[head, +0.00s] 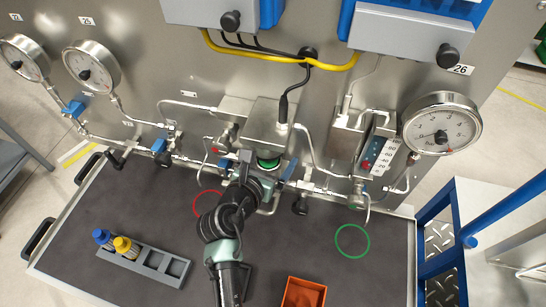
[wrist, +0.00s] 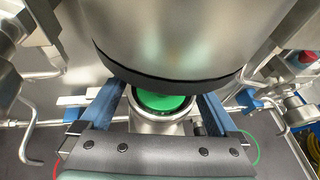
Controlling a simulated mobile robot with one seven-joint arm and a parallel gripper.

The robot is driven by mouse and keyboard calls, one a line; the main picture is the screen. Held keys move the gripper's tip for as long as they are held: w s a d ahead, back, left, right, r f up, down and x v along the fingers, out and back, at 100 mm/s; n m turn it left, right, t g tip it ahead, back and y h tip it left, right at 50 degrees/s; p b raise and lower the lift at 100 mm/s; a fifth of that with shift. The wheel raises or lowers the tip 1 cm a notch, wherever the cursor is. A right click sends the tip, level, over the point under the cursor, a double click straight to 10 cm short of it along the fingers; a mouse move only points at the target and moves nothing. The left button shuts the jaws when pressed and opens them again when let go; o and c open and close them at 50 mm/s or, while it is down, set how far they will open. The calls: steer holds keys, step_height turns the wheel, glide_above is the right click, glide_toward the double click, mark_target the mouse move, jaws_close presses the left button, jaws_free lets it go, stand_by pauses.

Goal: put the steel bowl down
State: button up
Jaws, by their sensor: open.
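A round steel piece with a green inside (wrist: 165,112), which looks like the steel bowl, sits just below a large steel housing (wrist: 185,35) with a dark lower rim. In the head view only its green part (head: 268,162) shows clearly, under the housing (head: 268,125). My gripper (wrist: 163,100) is open, with one blue finger on each side of the steel piece. In the head view my gripper (head: 262,172) is at the panel, partly covered by my own arm. I cannot tell whether the fingers touch the steel piece or what supports it.
A green ring (head: 352,241) marks bare dark worktop at the right; a red ring (head: 210,205) is partly behind my arm. An orange bin (head: 304,293) stands at the front. A grey rack (head: 150,262) holds blue and yellow-capped bottles. Thin pipes and valves (head: 300,206) surround my gripper.

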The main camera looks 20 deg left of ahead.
steer(key=shift+r, duration=0.1)
steer(key=b+v, duration=0.1)
steer(key=v, duration=1.1)
steer(key=shift+r, duration=0.1)
